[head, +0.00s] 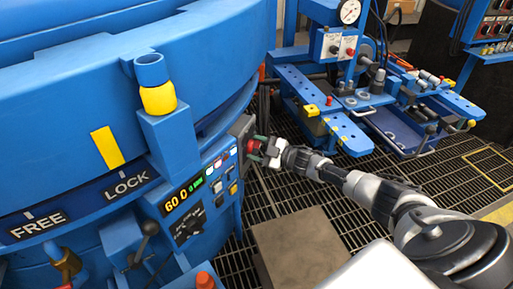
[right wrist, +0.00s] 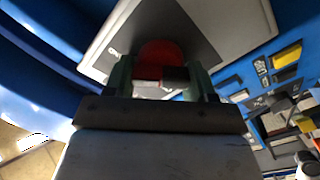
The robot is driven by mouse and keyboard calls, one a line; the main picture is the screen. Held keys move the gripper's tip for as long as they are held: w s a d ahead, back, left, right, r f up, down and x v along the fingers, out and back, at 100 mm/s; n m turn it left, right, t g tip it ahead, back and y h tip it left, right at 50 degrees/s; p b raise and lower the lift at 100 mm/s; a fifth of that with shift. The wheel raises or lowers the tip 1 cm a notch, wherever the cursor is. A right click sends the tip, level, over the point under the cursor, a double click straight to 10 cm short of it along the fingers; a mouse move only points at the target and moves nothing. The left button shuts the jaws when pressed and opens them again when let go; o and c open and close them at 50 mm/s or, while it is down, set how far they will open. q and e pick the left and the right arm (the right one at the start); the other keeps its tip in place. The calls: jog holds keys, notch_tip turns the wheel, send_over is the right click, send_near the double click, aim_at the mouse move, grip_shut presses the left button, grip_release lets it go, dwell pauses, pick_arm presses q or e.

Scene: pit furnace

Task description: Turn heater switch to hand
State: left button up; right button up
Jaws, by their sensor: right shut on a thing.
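The heater switch shows as a red knob (head: 249,147) on a dark grey box (head: 239,127) at the right edge of the blue furnace's control panel. My right gripper (head: 257,150) reaches it from the right and is shut on the knob. In the right wrist view the red knob (right wrist: 160,58) sits between the two greenish fingers of my right gripper (right wrist: 162,80), in front of a grey plate (right wrist: 230,28). The switch's position marks cannot be read. My left gripper is not in view.
The control panel (head: 190,205) has a lit "60 0" display and several small buttons beside the switch. FREE (head: 38,225) and LOCK (head: 128,184) labels are at left. A blue workbench (head: 345,130) with tools stands at the back right. Grating floor (head: 395,175) lies between.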

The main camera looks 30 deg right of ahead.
jog(key=o, duration=0.9)
jog(key=shift+s+d, duration=0.1)
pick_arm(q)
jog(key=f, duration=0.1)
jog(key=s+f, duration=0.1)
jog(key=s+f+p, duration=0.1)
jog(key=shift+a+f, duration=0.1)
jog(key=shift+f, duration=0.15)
pick_arm(e)
jog(key=v, duration=1)
jog(key=shift+s+d+f, duration=0.1)
jog(key=shift+s+d, duration=0.1)
jog(key=shift+s, duration=0.05)
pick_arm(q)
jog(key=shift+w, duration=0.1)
pick_arm(e)
jog(key=shift+a+f, duration=0.1)
